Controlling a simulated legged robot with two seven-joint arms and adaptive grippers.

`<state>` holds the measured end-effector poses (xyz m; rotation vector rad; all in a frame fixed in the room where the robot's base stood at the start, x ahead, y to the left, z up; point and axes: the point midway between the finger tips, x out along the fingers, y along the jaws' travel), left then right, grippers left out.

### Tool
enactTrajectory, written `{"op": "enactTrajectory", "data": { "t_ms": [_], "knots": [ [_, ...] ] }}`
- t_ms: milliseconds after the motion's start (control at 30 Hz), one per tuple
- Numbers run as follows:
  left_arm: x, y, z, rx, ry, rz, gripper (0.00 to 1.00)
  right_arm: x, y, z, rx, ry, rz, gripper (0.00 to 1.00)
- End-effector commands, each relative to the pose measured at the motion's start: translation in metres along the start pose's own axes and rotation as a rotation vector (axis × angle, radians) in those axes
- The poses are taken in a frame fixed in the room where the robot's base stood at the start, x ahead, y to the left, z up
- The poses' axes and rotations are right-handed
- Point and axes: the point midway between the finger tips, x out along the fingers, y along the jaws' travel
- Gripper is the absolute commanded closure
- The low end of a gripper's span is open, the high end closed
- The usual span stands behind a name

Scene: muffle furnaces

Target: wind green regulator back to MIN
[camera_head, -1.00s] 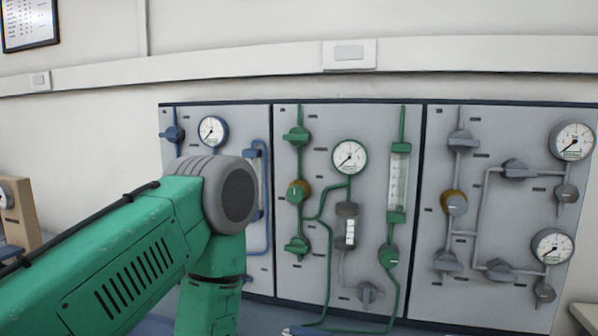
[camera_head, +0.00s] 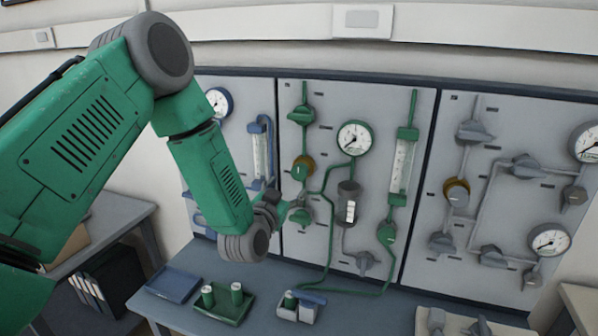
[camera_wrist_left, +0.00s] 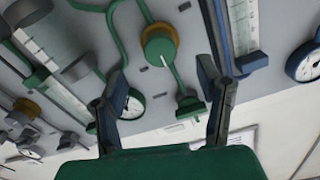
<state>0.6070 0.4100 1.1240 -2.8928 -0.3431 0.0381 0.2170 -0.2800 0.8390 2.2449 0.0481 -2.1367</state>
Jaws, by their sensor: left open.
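The green regulator (camera_head: 303,168) is a round knob with a brass ring on the left side of the middle panel. It also shows in the left wrist view (camera_wrist_left: 158,45), upper centre, with a pale line across its green face. My left gripper (camera_head: 287,207) is in front of the panel, below the regulator in the head view and overlapping the lower green valve (camera_head: 301,217). In the wrist view its fingers (camera_wrist_left: 161,78) are spread and empty, with the regulator beyond the gap between them. Contact with the panel cannot be told. My right gripper is not in view.
The green gauge (camera_head: 354,139) and green flowmeter (camera_head: 402,165) are right of the regulator. The blue flowmeter (camera_head: 260,155) is to its left. Below, a green tray (camera_head: 226,312), a blue tray (camera_head: 174,284) and a small grey holder (camera_head: 306,312) are on the bench.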

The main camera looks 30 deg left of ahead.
Motion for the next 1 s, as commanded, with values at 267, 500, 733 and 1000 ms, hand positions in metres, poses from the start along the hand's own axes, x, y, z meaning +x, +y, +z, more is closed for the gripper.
{"op": "enactTrajectory", "data": {
  "t_ms": [267,500,733,1000],
  "knots": [
    [0.057,-0.001,-0.001,0.001,0.001,-0.001,0.40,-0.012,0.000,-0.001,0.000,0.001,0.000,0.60],
    [0.081,0.000,-0.001,0.000,0.000,0.000,0.40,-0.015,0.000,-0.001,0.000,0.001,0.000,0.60],
    [0.084,0.000,0.000,0.000,-0.002,0.001,0.40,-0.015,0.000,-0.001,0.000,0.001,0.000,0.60],
    [0.084,0.000,0.000,0.000,-0.002,0.001,0.90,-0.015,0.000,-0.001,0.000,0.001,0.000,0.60]
  ]
}}
